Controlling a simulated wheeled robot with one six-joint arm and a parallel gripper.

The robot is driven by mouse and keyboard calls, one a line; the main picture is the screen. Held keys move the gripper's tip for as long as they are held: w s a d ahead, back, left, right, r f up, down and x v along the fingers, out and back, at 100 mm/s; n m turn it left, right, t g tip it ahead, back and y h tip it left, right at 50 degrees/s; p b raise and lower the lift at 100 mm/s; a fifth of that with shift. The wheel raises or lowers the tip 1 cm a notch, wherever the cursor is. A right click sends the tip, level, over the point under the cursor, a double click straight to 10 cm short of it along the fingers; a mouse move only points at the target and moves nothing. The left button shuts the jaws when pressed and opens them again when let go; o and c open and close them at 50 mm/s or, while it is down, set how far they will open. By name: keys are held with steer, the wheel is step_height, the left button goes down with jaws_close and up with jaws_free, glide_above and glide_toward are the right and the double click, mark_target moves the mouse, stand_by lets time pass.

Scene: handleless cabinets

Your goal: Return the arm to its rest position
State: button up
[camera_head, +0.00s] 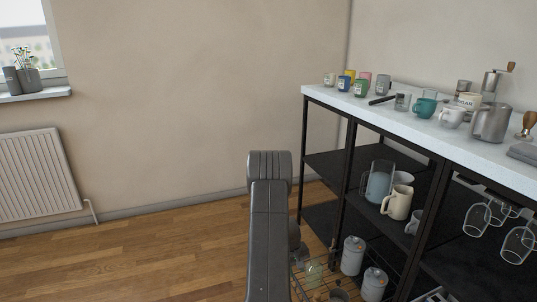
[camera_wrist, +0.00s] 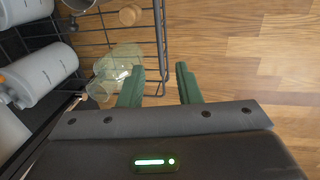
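My arm rises in the lower middle of the head view, in front of the left end of an open shelf unit (camera_head: 347,150). My gripper (camera_wrist: 163,80) shows in the wrist view with its two green fingers apart. Nothing is between the fingers; the wooden floor and a wire basket edge show past them. In the head view my gripper is hidden behind the arm. A clear glass vessel (camera_wrist: 120,65) in the basket lies just left of the left finger; I cannot tell if they touch.
A wire basket (camera_head: 318,268) at the shelf's bottom holds white canisters (camera_head: 353,255) and glassware. Cups and a steel jug (camera_head: 490,123) stand on the countertop (camera_head: 425,130). A radiator (camera_head: 38,175) is on the left wall. The wooden floor (camera_head: 150,265) at left is clear.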

mark_target(299, 285)
steer(key=f, duration=0.2)
steer(key=d+f+b, duration=0.1)
steer(key=f, duration=0.2)
steer(key=f+b, duration=0.1)
steer(key=f, duration=0.1)
steer(key=shift+w+d+f, duration=0.2)
steer(key=shift+w+f, duration=0.05)
steer(key=shift+f, duration=0.15)
steer(key=shift+d, duration=0.15)
steer(key=shift+w, duration=0.1)
